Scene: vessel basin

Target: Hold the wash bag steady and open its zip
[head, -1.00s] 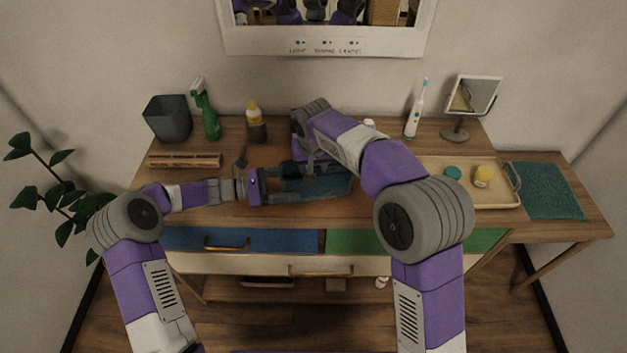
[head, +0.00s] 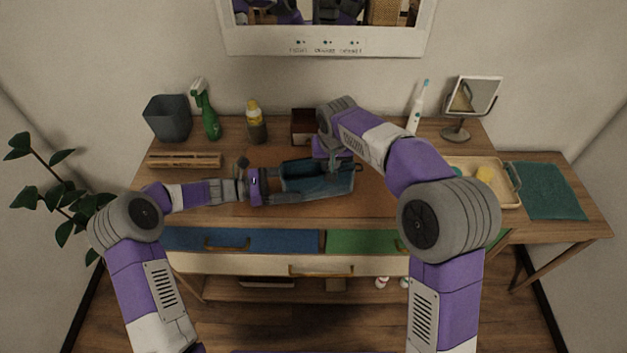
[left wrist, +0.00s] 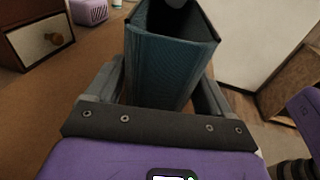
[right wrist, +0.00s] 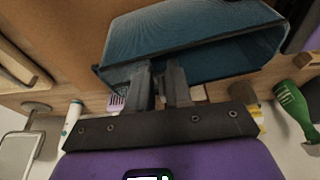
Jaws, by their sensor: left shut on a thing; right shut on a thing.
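The teal wash bag (head: 320,190) lies lengthwise on the table, and its top gapes along most of its length, showing a dark inside. My left gripper (head: 275,188) is shut on the bag's left end; the left wrist view shows the bag (left wrist: 165,65) between its fingers. My right gripper (head: 343,162) is at the far edge of the bag near its right end. In the right wrist view its fingers (right wrist: 160,82) are close together at the bag's rim (right wrist: 205,42), shut on the zip pull, which they hide.
A wooden rack (head: 184,160) lies left. A tray (head: 510,192) and mirror (head: 470,105) are right.

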